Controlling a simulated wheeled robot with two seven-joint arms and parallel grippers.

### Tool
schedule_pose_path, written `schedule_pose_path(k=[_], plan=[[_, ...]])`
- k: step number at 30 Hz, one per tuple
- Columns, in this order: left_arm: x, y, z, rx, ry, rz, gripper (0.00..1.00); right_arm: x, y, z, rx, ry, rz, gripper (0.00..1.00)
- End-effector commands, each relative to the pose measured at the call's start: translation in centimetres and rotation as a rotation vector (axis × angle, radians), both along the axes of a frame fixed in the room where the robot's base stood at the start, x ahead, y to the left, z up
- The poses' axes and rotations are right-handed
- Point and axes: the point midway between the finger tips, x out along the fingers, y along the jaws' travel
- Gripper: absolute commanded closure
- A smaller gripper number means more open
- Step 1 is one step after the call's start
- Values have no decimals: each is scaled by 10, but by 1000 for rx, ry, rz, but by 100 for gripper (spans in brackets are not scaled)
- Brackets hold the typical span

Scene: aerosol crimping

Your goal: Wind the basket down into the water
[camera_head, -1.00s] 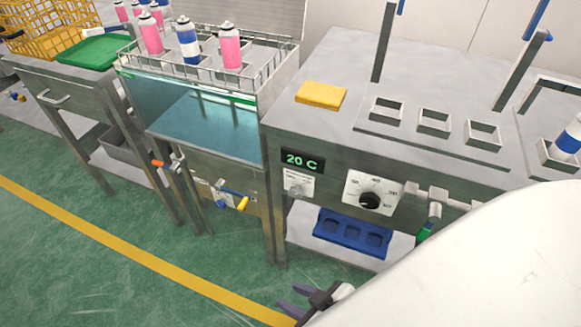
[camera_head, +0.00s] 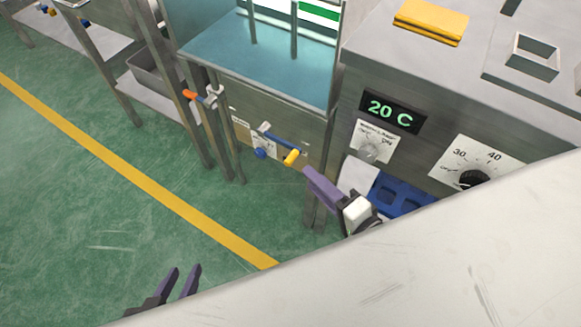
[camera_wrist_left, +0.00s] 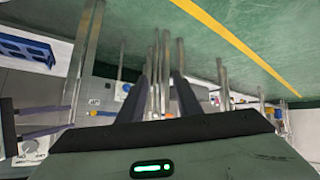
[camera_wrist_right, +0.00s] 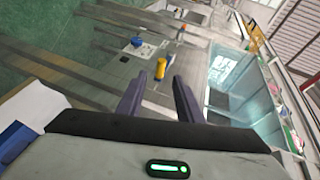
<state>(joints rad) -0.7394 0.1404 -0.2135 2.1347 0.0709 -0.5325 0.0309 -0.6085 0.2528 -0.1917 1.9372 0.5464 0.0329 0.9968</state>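The crank on the front of the water tank (camera_head: 260,60) has a blue arm (camera_head: 284,142) and a yellow handle (camera_head: 291,157). My right gripper (camera_head: 312,178) is just below and right of this handle, apart from it. In the right wrist view the yellow handle (camera_wrist_right: 161,68) stands just beyond the open, empty fingers. My left gripper (camera_head: 182,280) is open and empty, low over the green floor; its spread fingers also show in the left wrist view (camera_wrist_left: 162,92). The basket's can rack is out of the head view; dark upright bars show in the tank.
An orange-handled valve (camera_head: 190,95) is on the tank's left side. A heater bench with a 20 C display (camera_head: 392,111) and a dial (camera_head: 474,178) stands at right. A blue tray (camera_head: 403,195) sits on its lower shelf. Open floor lies at left.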

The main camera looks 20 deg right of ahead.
Motion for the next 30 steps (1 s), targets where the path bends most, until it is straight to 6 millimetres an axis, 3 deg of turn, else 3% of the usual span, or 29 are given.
schedule_pose_path(k=[18,30], plan=[[3,-3,-8,-27,-19,12,69,88,21,-22,28,-4,-11,67],[-3,-3,-11,-31,-10,14,69,96,24,-23,25,-1,-10,67]])
